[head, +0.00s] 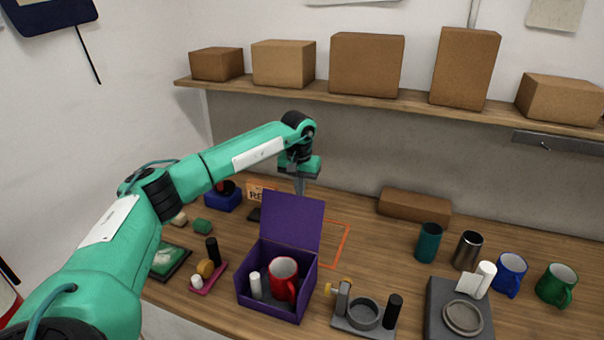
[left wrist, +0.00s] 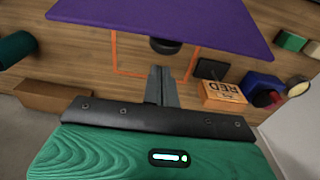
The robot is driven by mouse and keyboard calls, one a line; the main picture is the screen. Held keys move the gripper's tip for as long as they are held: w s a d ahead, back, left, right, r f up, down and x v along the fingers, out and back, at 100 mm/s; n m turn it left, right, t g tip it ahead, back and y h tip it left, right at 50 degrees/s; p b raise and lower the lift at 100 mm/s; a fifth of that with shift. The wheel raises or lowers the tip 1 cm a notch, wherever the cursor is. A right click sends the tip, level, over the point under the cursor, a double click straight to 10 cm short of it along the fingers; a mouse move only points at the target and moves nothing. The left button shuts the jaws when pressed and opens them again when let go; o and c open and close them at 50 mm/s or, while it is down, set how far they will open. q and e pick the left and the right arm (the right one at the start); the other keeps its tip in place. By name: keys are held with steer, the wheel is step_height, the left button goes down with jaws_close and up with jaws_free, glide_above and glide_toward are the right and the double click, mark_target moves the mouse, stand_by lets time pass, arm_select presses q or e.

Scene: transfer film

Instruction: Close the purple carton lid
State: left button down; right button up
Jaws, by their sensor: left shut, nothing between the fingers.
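The purple carton (head: 275,303) stands open on the table. Its lid (head: 291,220) is raised at the back and leans slightly backward. A red mug (head: 284,279) and a white cylinder (head: 256,285) stand inside. My left gripper (head: 300,188) is shut and empty, just behind the lid's top edge, pointing down. In the left wrist view, the lid (left wrist: 170,18) fills the top and the shut fingers (left wrist: 161,84) are close to its edge; I cannot tell whether they touch. My right gripper is not in view.
An orange outline (head: 343,245) marks the table behind the carton. A grey fixture (head: 363,314) stands to its right, and a pink tray (head: 208,278) with small items to its left. A brown box (head: 414,206) lies at the back. Cups and mugs stand at the right.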

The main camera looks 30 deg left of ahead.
arm_select(q)
steer(key=shift+s+d+r+p, duration=0.1)
steer(key=shift+s+p, duration=0.1)
steer(key=shift+s, duration=0.25)
steer(key=shift+s+d+r+p, duration=0.1)
steer(key=shift+s+p, duration=0.05)
steer(key=shift+s, duration=0.25)
steer(key=shift+s, duration=0.1)
